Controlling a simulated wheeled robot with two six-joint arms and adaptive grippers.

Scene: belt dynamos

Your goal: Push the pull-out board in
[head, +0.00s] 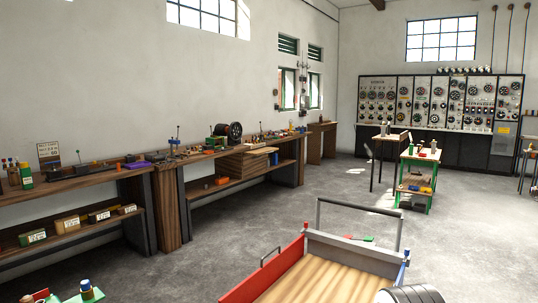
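A wooden board (257,151) juts out from the front of the long workbench (221,152) along the left wall, just below the bench top. It looks like the pull-out board. Its front edge is pale, and a wooden block or drawer-like body (240,164) shows below it. A small blue item (273,159) is at its right end. The board is some way off across the floor. Neither of my grippers shows in the head view.
A cart with a red side (270,262) and wooden bed (322,284) stands close in front, at the bottom. A dark ribbed round thing (412,294) is beside it. A green-legged table (420,154) stands farther right. Grey floor (255,222) is clear before the bench.

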